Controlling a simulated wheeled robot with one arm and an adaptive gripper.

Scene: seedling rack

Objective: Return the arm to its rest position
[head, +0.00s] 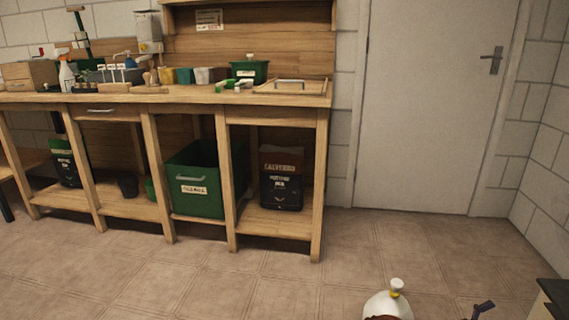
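My gripper does not show in the head view, and I can make out no part of my arm for sure. How the arm is posed and whether the gripper holds anything cannot be seen.
A wooden workbench (190,95) with pots and tools stands at the left. Below it are a green crate (195,200) and a dark sack (281,190). A closed door (440,110) is at the right. A white rounded thing with a knob (389,304) shows low. The floor (250,280) between is clear.

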